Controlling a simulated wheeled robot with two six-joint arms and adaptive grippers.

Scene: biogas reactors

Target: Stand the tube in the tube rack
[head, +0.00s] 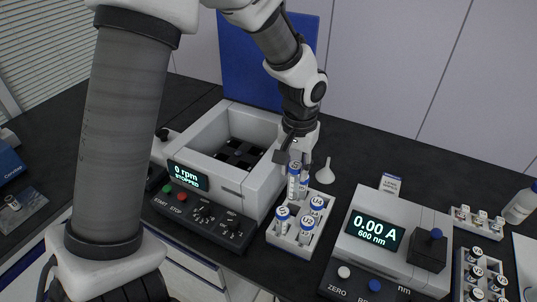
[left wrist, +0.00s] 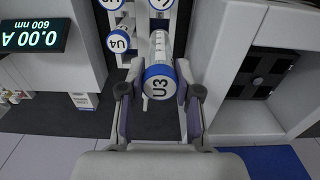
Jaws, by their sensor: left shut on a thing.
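My left gripper (head: 293,164) is shut on the tube marked U3, a clear tube with white markings and a blue cap (left wrist: 160,79). In the head view the held tube (head: 293,187) is roughly upright at the back left of the white tube rack (head: 289,247). I cannot tell whether its lower end is in a hole. In the rack stand other blue-capped tubes, among them U2 (head: 307,222) and U4 (head: 316,205). U4 also shows in the left wrist view (left wrist: 118,41). My right gripper is not in view.
A centrifuge-like box (head: 254,190) reading 0 rpm stands close left of the rack. A photometer (head: 400,225) reading 0.00 A stands to the right. A white funnel (head: 326,173) is behind the rack. Vial racks (head: 480,275) and a bottle (head: 520,207) are at far right.

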